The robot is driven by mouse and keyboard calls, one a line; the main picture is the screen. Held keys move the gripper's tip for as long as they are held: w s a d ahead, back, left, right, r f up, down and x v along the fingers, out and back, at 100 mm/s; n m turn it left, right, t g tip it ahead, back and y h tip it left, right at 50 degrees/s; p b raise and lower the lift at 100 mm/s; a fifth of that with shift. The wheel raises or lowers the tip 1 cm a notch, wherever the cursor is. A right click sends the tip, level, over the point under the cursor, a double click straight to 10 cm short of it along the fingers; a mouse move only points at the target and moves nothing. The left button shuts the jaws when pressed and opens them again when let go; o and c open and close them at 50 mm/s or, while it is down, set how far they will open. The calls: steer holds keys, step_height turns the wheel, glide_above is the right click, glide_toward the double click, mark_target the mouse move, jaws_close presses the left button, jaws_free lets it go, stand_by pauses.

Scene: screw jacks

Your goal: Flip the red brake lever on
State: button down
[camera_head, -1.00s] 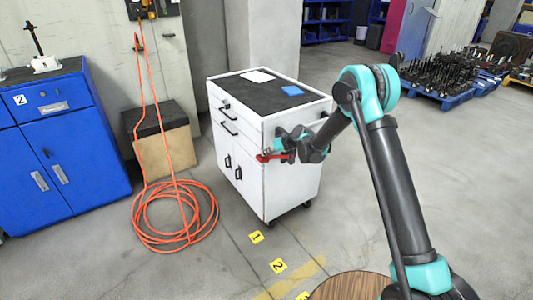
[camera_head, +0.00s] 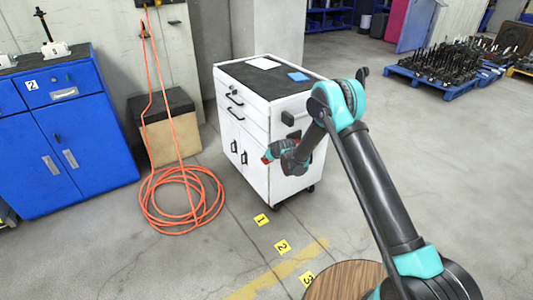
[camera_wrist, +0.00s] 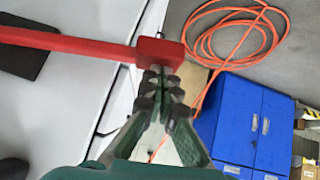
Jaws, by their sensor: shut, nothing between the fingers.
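The red brake lever (camera_wrist: 75,42) runs across the upper left of the wrist view and ends in a red block (camera_wrist: 160,52). In the head view only a small red part (camera_head: 266,158) shows at the white cart's side; the rest is hidden by my gripper and wrist. My gripper (camera_wrist: 158,78) is shut and empty. Its fingertips are right at the lever's end block; I cannot tell whether they touch it. In the head view my gripper (camera_head: 270,152) is beside the right side of the cart.
The white cart (camera_head: 268,165) has a black top with a blue item (camera_head: 298,77) and a black side handle (camera_head: 293,117). A coiled orange hose (camera_head: 185,200) lies left of it, near a blue cabinet (camera_head: 75,150).

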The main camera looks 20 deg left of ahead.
steer(key=shift+s+f, duration=0.1)
steer(key=shift+f, duration=0.8)
steer(key=shift+f, duration=0.1)
steer(key=shift+r, duration=0.35)
steer(key=r, duration=0.2)
steer(key=s+r, duration=0.1)
steer(key=r, duration=0.1)
steer(key=shift+a+r, duration=0.1)
steer(key=shift+r, duration=0.1)
steer(key=v, duration=0.9)
steer(key=shift+s, duration=0.2)
